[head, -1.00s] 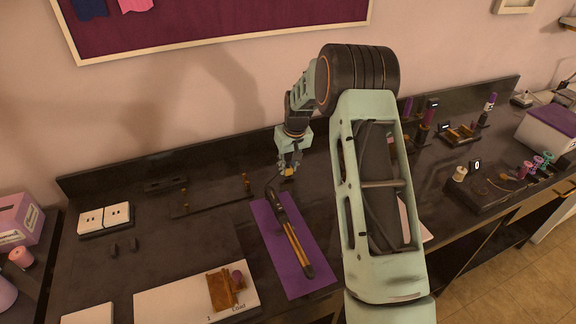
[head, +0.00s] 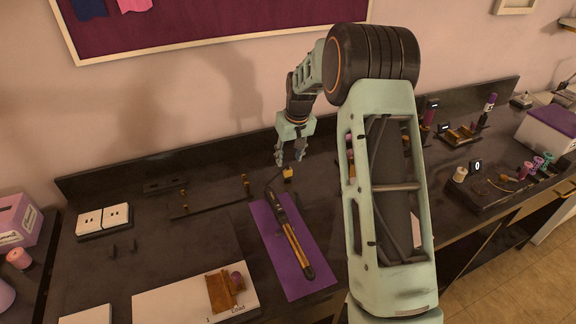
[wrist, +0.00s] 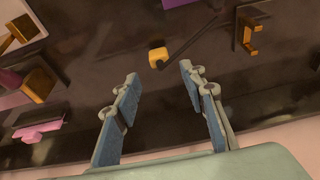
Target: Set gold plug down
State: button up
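The gold plug (head: 288,173) stands on the dark worktop, just beyond the far end of the purple mat. A dark cord runs from it toward the black and gold tool (head: 290,232) on the mat. The plug also shows in the wrist view (wrist: 158,57), ahead of the fingertips and apart from them. My gripper (head: 291,161) is above the plug with its fingers spread and empty. In the wrist view my gripper (wrist: 159,82) shows a wide gap between its two blue-padded fingers.
The purple mat (head: 268,222) lies in front of the plug. A dark rack with gold posts (head: 212,205) stands to its left, and a white double socket (head: 104,219) farther left. The wall is close behind the worktop.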

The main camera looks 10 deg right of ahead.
jog(key=v, duration=0.6)
jog(key=shift+r, duration=0.2)
